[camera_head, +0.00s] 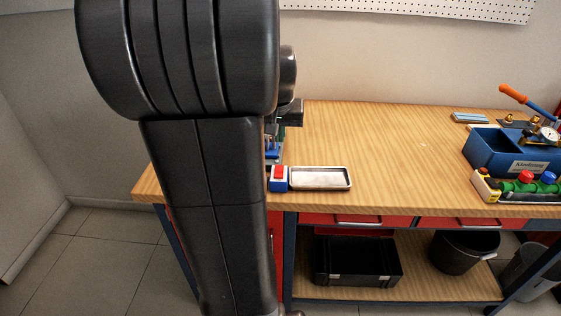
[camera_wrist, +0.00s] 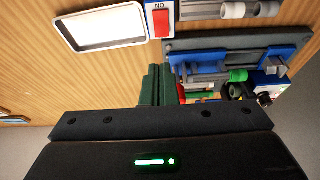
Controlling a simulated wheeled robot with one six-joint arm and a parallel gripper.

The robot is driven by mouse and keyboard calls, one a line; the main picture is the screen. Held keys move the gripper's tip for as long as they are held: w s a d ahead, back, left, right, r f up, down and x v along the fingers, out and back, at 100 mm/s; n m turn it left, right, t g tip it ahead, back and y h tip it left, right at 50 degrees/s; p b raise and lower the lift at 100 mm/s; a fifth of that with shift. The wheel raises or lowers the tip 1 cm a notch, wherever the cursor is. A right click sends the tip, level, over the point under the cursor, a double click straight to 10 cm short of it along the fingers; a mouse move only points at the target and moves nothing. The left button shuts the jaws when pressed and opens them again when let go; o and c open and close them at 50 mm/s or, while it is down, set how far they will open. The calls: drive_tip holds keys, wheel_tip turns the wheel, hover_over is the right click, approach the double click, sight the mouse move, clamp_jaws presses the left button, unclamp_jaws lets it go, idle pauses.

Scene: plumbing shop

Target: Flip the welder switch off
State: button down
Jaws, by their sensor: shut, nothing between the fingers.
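The welder switch is a small box with a red rocker (camera_head: 279,172), standing near the front edge of the workbench, just right of my arm in the head view. In the wrist view the red rocker (camera_wrist: 161,22) lies in a white plate at the top, with lettering beside it that looks like "ON" upside down. My gripper (camera_wrist: 159,72) shows as dark green fingers, shut and empty, a little below the switch in the wrist view. I see no contact with the rocker. In the head view my arm hides the fingers.
An empty metal tray (camera_head: 320,178) sits right beside the switch. A blue clamp-like fixture (camera_wrist: 240,62) is close to my fingers. A blue toolbox (camera_head: 495,152) and colored fittings (camera_head: 525,186) stand at the right of the workbench (camera_head: 390,150). The bench middle is clear.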

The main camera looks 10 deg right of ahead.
sight(281, 168)
drive_tip(key=x, duration=1.1)
drive_tip(key=shift+s+f, duration=0.15)
drive_tip(key=shift+f, duration=0.35)
drive_tip(key=shift+f, duration=0.35)
drive_tip(key=shift+s+a+b, duration=0.2)
drive_tip(key=shift+s+b, duration=0.15)
drive_tip(key=shift+s, duration=0.3)
drive_tip(key=shift+r, duration=0.1)
